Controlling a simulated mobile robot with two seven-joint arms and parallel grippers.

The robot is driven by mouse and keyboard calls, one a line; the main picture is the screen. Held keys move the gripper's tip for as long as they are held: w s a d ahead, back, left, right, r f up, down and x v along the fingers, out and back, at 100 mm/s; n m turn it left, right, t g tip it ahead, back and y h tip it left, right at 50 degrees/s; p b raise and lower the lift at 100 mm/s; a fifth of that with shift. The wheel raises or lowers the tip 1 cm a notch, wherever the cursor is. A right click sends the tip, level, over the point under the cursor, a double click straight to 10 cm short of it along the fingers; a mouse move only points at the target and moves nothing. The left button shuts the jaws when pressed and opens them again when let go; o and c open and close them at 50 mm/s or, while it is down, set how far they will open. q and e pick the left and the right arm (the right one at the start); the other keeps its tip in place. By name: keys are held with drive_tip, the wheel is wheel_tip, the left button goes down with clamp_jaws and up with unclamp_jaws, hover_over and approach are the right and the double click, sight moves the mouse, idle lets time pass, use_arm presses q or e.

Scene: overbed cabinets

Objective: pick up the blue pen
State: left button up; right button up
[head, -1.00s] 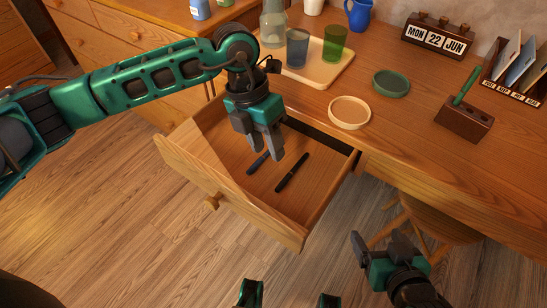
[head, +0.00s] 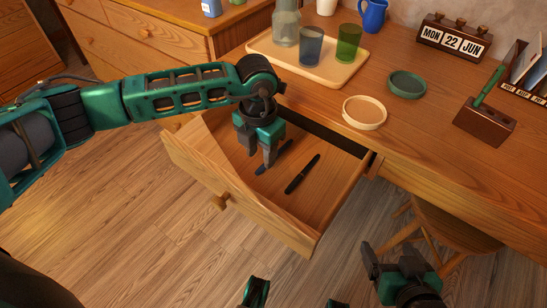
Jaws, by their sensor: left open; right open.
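The blue pen (head: 261,169) lies in the open wooden drawer (head: 310,205), partly hidden by my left gripper. My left gripper (head: 264,163) points down into the drawer, open, with its fingertips at the blue pen. I cannot tell whether the fingers touch the pen or are on both sides of it. A black pen (head: 302,174) lies to the right on the drawer floor, apart from the gripper. My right gripper (head: 394,254) is open and empty, low at the right, outside the drawer.
On the desk, a tray (head: 330,72) holds a carafe and two glasses. A cream dish (head: 364,112), a green dish (head: 407,84), a pen block (head: 484,124) and a calendar (head: 453,38) stand to the right. A stool (head: 440,222) is under the desk.

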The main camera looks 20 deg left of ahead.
sight(262, 166)
use_arm(q)
wheel_tip(262, 166, down, 4)
drive_tip(key=shift+d+r+b, duration=0.15)
drive_tip(key=shift+b, duration=0.25)
clamp_jaws()
drive_tip(key=shift+s, duration=0.1)
idle(1.0)
